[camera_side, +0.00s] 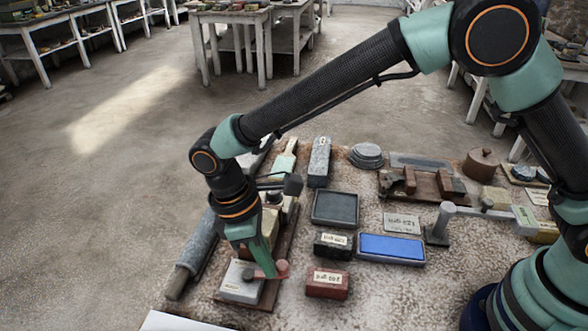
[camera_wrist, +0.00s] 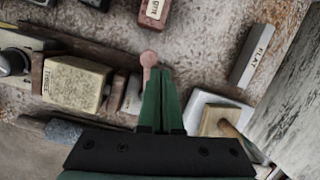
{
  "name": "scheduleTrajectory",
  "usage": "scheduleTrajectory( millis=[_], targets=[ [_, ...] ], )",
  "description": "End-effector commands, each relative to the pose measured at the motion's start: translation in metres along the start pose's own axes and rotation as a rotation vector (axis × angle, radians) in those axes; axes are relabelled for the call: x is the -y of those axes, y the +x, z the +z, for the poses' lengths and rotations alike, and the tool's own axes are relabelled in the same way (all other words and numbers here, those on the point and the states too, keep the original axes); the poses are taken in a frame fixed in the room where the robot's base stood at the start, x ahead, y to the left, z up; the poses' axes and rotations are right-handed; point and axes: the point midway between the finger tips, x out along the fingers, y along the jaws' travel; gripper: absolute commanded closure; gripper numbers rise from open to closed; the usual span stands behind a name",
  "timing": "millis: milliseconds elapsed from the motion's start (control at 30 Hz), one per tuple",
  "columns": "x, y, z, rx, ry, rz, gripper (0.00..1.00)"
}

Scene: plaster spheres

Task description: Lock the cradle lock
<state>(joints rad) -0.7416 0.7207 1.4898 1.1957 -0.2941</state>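The lock lever, a pinkish-red arm with a round knob (camera_side: 282,267), sits at the near end of a dark wooden cradle board (camera_side: 271,291). In the wrist view the knob (camera_wrist: 149,58) shows just left of my fingertips. My gripper (camera_side: 268,272) points down at the lever. In the wrist view its green fingers (camera_wrist: 162,72) lie close together with nothing visible between them. The fingers are right beside the lever; I cannot tell whether they touch it. A yellowish labelled stone (camera_wrist: 76,84) sits in the cradle, partly hidden by my gripper in the side view.
A whitish block (camera_side: 242,283) stands left of my fingers. A red labelled brick (camera_side: 328,283) and a dark labelled block (camera_side: 333,245) stand close on the right. A blue stone (camera_side: 391,248) and a dark tray (camera_side: 335,208) lie farther right. A grey roller (camera_side: 196,243) lies left.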

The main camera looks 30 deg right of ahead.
Motion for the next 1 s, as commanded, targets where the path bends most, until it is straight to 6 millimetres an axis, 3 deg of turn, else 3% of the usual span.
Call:
scheduleTrajectory(
  millis=[33, 533, 1000],
  targets=[
    [0.002, 0.007, 0.009, 0.037, 0.004, -0.012, 1.0],
    [0.002, 0.007, 0.009, 0.037, 0.004, -0.012, 1.0],
    [0.006, 0.002, -0.008, 0.031, 0.002, -0.004, 1.0]
  ],
)
